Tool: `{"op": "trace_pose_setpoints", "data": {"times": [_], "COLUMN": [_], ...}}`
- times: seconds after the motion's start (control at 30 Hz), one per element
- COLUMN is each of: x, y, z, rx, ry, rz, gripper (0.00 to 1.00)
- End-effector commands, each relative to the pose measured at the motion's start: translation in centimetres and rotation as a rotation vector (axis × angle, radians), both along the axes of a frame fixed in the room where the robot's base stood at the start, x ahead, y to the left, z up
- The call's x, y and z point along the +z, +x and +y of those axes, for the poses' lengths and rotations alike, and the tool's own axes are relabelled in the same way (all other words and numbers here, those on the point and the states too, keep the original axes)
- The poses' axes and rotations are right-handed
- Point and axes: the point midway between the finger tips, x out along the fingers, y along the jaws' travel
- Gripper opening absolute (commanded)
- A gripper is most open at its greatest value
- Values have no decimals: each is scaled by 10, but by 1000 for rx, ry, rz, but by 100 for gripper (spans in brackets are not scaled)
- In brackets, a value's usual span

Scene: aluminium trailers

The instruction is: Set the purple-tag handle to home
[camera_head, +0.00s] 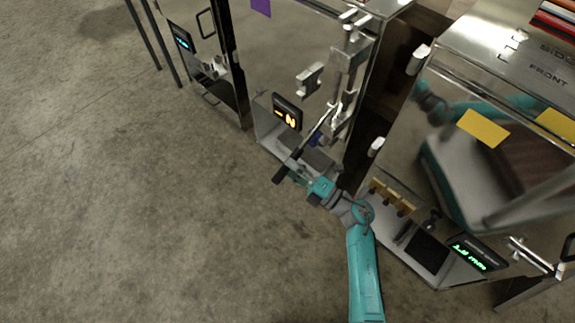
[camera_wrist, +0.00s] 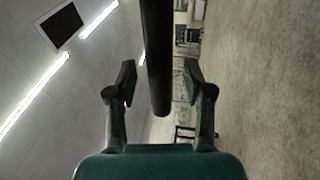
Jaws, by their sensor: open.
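The purple tag (camera_head: 261,7) is on the shiny metal panel at the top of the head view. My gripper (camera_head: 299,178) is at the lower end of this lever. In the wrist view, my gripper (camera_wrist: 160,82) is open, with one finger on each side of the dark handle bar (camera_wrist: 158,50). The bar's rounded end shows between the fingers, with gaps on both sides. Contact is hard to tell in the head view.
A display with orange characters (camera_head: 287,113) sits left of the lever. A trailer with yellow tags (camera_head: 483,128) and a green display (camera_head: 468,256) stands close on the right. Another unit with a blue display (camera_head: 182,38) is at upper left. The concrete floor (camera_head: 120,200) is clear.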

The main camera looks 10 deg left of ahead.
Motion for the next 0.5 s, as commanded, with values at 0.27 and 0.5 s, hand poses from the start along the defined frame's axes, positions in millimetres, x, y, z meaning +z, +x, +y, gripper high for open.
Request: {"op": "trace_pose_setpoints", "data": {"times": [0.27,0.5], "x": [3,3], "y": [7,7], "z": [14,14], "rx": [-1,-1], "ry": [1,1], "rz": [1,1], "gripper": [52,49]}}
